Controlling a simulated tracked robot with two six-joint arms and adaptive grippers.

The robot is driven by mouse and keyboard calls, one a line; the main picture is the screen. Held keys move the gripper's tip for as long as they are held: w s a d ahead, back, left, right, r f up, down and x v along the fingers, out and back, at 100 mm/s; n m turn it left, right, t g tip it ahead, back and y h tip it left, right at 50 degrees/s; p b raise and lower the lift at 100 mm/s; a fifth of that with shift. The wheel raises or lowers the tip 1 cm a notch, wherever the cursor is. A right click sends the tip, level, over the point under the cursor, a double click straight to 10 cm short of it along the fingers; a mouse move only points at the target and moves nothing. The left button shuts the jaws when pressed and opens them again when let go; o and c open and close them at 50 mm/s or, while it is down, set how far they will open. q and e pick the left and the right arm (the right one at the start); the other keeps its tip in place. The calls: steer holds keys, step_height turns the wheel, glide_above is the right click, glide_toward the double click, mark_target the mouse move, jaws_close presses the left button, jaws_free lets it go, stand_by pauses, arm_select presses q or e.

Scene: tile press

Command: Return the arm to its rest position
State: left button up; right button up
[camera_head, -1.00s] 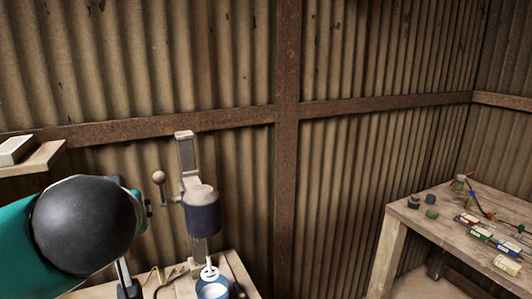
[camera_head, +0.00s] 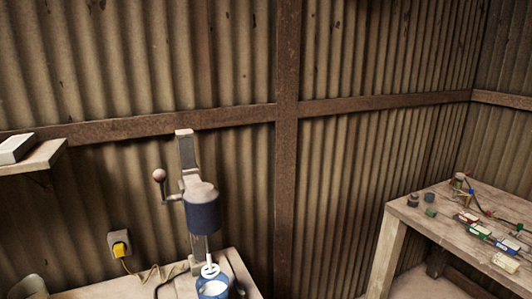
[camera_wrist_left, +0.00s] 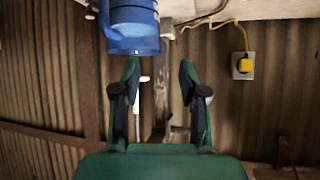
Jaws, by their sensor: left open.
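My left gripper (camera_wrist_left: 160,84) shows in the left wrist view with its two green and dark fingers apart and nothing between them. The left arm no longer crosses the middle left of the head view, and its gripper is not seen there. The press (camera_head: 203,212) stands on the bench in the head view, with a grey column, a dark blue head and a lever with a round knob (camera_head: 159,175). A blue part (camera_wrist_left: 133,25) shows beyond the fingertips in the wrist view, which looks upside down. My right gripper is in neither view.
A blue container (camera_head: 212,288) with a white piece stands below the press head. A yellow plug (camera_head: 119,248) sits in a wall socket, its cable running to the bench. A shelf (camera_head: 40,160) juts out at left. A wooden table (camera_head: 420,222) with small parts stands at right.

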arm_select(q)
steer(key=s+d+f+g+h, duration=0.1)
steer(key=s+f+g+h, duration=0.1)
steer(key=s+f, duration=0.45)
steer(key=s+d+f+g+h, duration=0.1)
steer(key=s+f+g, duration=0.25)
steer(key=f, duration=0.65)
steer(key=s+d+f+g+h+b, duration=0.1)
steer(key=s+d+f+g, duration=0.1)
steer(key=s+f, duration=0.3)
steer(key=s+d+f+g+h, duration=0.2)
steer(key=s+f, duration=0.3)
steer(key=s, duration=0.7)
steer(key=shift+s+n+g+b, duration=0.35)
steer(key=shift+n+b, duration=0.05)
